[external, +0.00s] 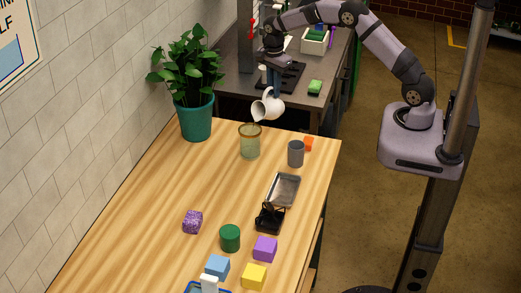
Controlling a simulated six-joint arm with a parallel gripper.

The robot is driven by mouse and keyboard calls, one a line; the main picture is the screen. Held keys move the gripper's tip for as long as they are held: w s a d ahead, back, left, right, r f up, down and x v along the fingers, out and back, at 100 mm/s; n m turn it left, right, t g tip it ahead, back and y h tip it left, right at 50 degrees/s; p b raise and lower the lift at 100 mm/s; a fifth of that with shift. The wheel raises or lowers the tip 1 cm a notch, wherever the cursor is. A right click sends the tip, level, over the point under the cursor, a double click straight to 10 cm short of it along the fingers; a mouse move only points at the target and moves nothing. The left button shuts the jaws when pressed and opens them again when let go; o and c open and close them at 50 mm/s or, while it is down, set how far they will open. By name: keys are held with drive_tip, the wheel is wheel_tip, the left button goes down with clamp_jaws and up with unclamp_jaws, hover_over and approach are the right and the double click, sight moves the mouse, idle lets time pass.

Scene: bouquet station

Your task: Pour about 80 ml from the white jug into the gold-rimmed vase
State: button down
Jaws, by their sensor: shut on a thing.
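The white jug (267,106) is held up in the air at the far end of the wooden table, tilted with its mouth toward the lower left. My gripper (274,88) is shut on the jug from above and beside it. The gold-rimmed vase (250,146) is a greenish, see-through vessel standing upright on the table. The jug's lip is above the vase and slightly to its right, apart from it. I cannot make out a stream of liquid, nor the level inside the vase.
A potted plant (196,118) stands left of the vase. A grey cup (296,153) and an orange block (308,143) stand to its right. A metal tray (284,189), a black holder (269,219) and several coloured blocks lie nearer. The table's middle left is clear.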

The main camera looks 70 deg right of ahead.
sight(278, 99)
drive_tip(key=shift+w+a+r, duration=0.1)
drive_tip(key=shift+a+r, duration=0.05)
drive_tip(key=shift+r, duration=0.65)
drive_tip(key=shift+w+a+r+g+h+p, duration=0.2)
drive_tip(key=shift+w+a+r+h+p, duration=0.1)
drive_tip(key=shift+a+r+h, duration=0.25)
drive_tip(key=shift+w+a+r+g+h+p, duration=0.2)
drive_tip(key=shift+w+a+r+h, duration=0.1)
drive_tip(key=shift+a, duration=0.3)
drive_tip(key=d+f+y, duration=0.1)
drive_tip(key=s+d+f+t+y+b, duration=0.1)
drive_tip(key=s+d+f+y, duration=0.1)
drive_tip(key=d, duration=0.1)
drive_tip(key=shift+d+f+t+b, duration=0.1)
drive_tip(key=shift+t+b, duration=0.2)
drive_tip(key=shift+b, duration=0.1)
drive_tip(key=shift+a+f+y, duration=0.2)
drive_tip(key=shift+a+y, duration=0.05)
drive_tip(key=d+f+b, duration=0.1)
drive_tip(key=b, duration=0.2)
drive_tip(key=shift+s+f+y, duration=0.1)
drive_tip(key=shift+f+y, duration=0.15)
drive_tip(key=shift+y, duration=0.15)
drive_tip(key=shift+s+d+f+t+y+b, duration=0.1)
drive_tip(key=shift+d+f+t+y+b, duration=0.05)
drive_tip(key=shift+f+t+y+b, duration=0.45)
drive_tip(key=shift+f, duration=0.15)
